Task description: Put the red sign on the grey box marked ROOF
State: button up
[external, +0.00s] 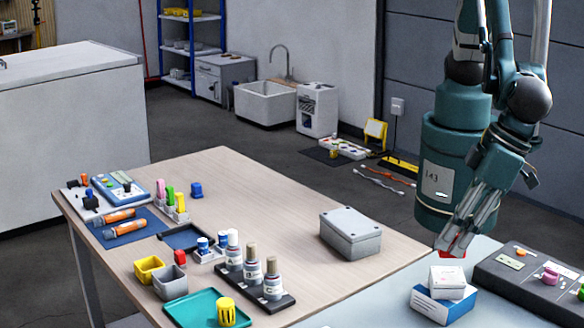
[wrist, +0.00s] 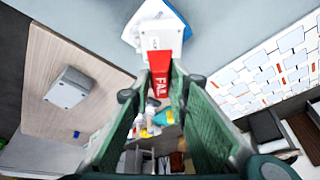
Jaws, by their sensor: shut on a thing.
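My gripper (external: 460,238) is shut on the red sign (external: 452,254), low over the right-hand surface. In the wrist view the sign (wrist: 160,78) sits between the two green fingers (wrist: 163,70), with white letters that read like "FAI"; the rest is hidden. The sign is at the near edge of a small white box (external: 447,281); I cannot tell whether they touch. A grey lidded box (external: 350,236) sits on the wooden table, left of my gripper. It also shows in the wrist view (wrist: 68,88). No ROOF marking is legible on it.
The white box sits on a blue-and-white box (external: 440,306). A dark panel (external: 535,285) with small parts is at the right. The wooden table (external: 290,190) is clear around the grey box. Bottles in a dark rack (external: 254,287) and a teal tray (external: 195,310) stand towards the front.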

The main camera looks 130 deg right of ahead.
aim_at(451, 256)
jog(key=shift+f, duration=0.35)
jog(key=shift+f, duration=0.1)
jog(key=shift+f, duration=1.75)
jog(key=shift+f+b, duration=0.2)
jog(key=shift+b, duration=0.1)
jog(key=o, duration=1)
jog(key=shift+r, duration=0.15)
jog(key=shift+p+v, duration=0.55)
jog(key=shift+v, duration=5.5)
jog(key=shift+d+r, duration=0.1)
jog(key=shift+d, duration=0.1)
